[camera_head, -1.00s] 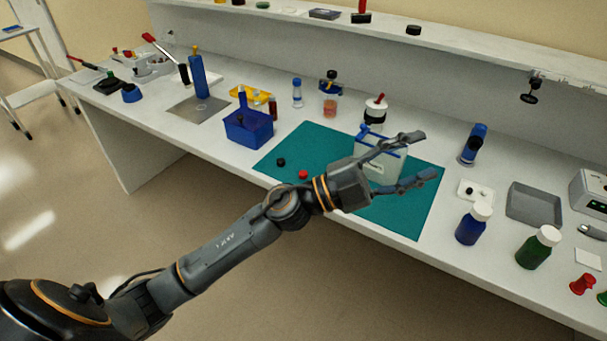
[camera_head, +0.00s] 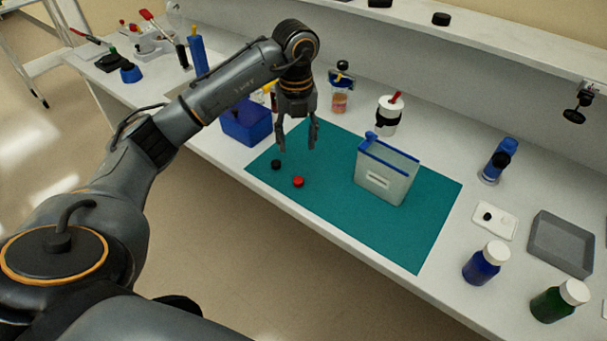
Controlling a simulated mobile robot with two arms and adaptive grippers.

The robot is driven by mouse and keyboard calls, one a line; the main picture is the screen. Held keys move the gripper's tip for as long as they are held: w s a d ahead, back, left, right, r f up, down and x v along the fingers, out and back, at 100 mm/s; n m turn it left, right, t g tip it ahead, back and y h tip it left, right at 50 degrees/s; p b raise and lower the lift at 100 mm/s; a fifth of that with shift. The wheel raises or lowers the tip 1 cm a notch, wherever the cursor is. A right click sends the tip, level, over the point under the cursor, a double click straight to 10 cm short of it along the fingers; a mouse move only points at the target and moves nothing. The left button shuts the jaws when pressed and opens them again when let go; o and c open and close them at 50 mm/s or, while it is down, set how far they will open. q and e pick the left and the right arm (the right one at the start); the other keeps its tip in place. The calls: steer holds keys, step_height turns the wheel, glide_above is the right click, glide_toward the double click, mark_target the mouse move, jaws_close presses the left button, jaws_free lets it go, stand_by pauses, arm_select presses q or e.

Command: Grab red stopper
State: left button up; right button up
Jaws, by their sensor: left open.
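The red stopper (camera_head: 298,182) is a small round piece lying on the teal mat (camera_head: 407,232), near the mat's front left part. My left gripper (camera_head: 296,148) points down above the mat. It is open and empty, with its fingertips apart, a little behind the red stopper in the picture. The fingers do not appear to touch the stopper. My right gripper is not in view.
A black stopper (camera_head: 276,164) lies just left of the red one. A clear bin with a blue rim (camera_head: 385,172) stands on the mat to the right. Bottles (camera_head: 481,265) and a grey tray (camera_head: 561,243) are at right.

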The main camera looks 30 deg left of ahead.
arm_select(q)
glide_above(298, 180)
step_height(298, 180, down, 5)
steer(key=shift+s+a+p, duration=0.15)
steer(key=shift+p, duration=0.15)
step_height(298, 180, down, 3)
steer(key=shift+r+p, duration=0.1)
steer(key=shift+p, duration=0.4)
step_height(298, 180, down, 3)
steer(key=shift+r+p, duration=0.1)
steer(key=shift+p, duration=0.25)
steer(key=shift+w+f, duration=0.2)
steer(key=shift+f, duration=0.35)
steer(key=c, duration=0.6)
steer(key=shift+c, duration=1.2)
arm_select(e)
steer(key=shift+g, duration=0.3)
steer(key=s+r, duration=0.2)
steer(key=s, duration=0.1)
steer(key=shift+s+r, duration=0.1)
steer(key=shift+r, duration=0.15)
